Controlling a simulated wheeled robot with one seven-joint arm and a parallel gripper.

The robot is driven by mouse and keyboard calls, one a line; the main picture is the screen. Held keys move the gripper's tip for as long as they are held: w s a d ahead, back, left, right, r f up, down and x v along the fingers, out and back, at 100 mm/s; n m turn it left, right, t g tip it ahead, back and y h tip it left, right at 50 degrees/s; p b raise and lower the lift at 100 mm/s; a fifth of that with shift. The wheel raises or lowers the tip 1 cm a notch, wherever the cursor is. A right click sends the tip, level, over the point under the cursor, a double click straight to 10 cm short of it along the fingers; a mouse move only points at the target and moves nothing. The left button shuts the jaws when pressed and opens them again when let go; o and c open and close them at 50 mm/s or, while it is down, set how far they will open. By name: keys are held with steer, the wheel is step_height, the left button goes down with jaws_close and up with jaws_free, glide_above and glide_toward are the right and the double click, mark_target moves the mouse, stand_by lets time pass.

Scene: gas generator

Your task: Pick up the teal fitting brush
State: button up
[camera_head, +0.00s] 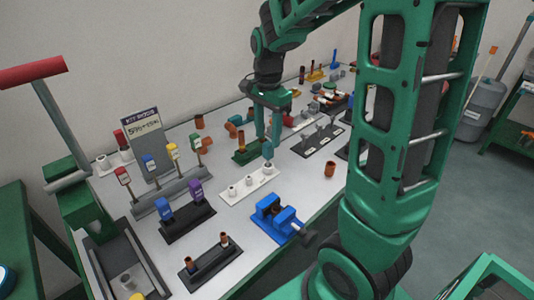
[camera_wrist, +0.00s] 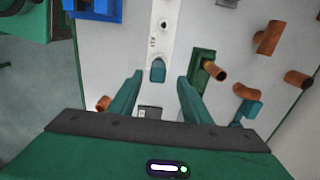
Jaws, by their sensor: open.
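A small teal piece, seemingly the teal fitting brush (camera_head: 268,150), stands at the far end of a white holder strip (camera_head: 236,197) on the table. In the wrist view the teal brush (camera_wrist: 158,71) shows from above, on the white strip (camera_wrist: 158,48). My gripper (camera_head: 268,138) is open and points down over it. In the wrist view the fingertips of my gripper (camera_wrist: 160,78) lie to either side of the brush, with gaps visible on both sides. The brush's lower part is hard to make out.
A green block with a copper pipe (camera_wrist: 213,70) stands close beside the right finger. Loose copper fittings (camera_wrist: 268,37) lie farther right. A blue vise (camera_head: 275,215) sits at the table's front edge, and a black stand with copper pieces (camera_head: 210,262) is left of it.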

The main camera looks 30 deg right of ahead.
mark_target(268, 143)
steer(key=shift+s+f, duration=0.1)
steer(key=shift+f, duration=2.9)
steer(key=c, duration=1)
